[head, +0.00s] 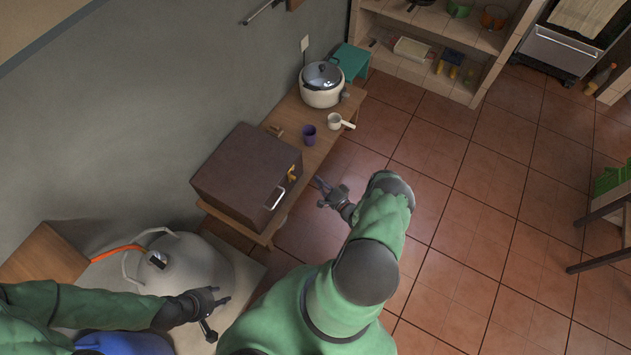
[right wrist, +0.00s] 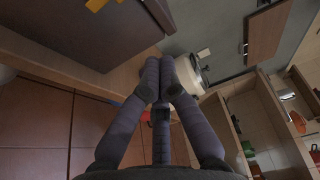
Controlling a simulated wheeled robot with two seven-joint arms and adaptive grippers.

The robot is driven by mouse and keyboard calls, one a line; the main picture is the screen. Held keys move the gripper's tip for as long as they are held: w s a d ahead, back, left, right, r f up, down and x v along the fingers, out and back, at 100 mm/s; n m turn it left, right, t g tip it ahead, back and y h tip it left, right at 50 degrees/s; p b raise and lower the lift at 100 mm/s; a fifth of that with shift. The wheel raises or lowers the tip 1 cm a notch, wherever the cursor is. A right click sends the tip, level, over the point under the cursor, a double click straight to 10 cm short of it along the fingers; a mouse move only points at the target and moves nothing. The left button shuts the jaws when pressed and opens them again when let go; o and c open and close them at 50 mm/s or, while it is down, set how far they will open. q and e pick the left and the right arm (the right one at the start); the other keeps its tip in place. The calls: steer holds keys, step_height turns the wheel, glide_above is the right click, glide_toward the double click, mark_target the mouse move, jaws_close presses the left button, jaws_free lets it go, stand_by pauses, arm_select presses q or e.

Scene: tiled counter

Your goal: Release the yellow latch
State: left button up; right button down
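The yellow latch (head: 292,173) sits on the front of a dark brown box (head: 235,172), above its silver handle (head: 275,199). In the right wrist view the yellow latch (right wrist: 97,5) is cut off by the top edge. My right gripper (head: 322,193) is just right of the box front, apart from the latch. My left gripper (head: 218,311) is at lower left, open and empty, beside a large pale lidded vessel (head: 200,265).
The box stands on a wooden bench (head: 322,151) along the wall. Behind it are a purple cup (head: 309,135), a white handled pot (head: 335,121) and a cooker (head: 321,91). The tiled floor (head: 470,200) to the right is clear.

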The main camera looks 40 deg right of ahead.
steer(key=w+a+b, duration=0.2)
steer(key=w+a, duration=0.1)
steer(key=w, duration=0.4)
steer(key=shift+a, duration=0.2)
steer(key=shift+a, duration=0.15)
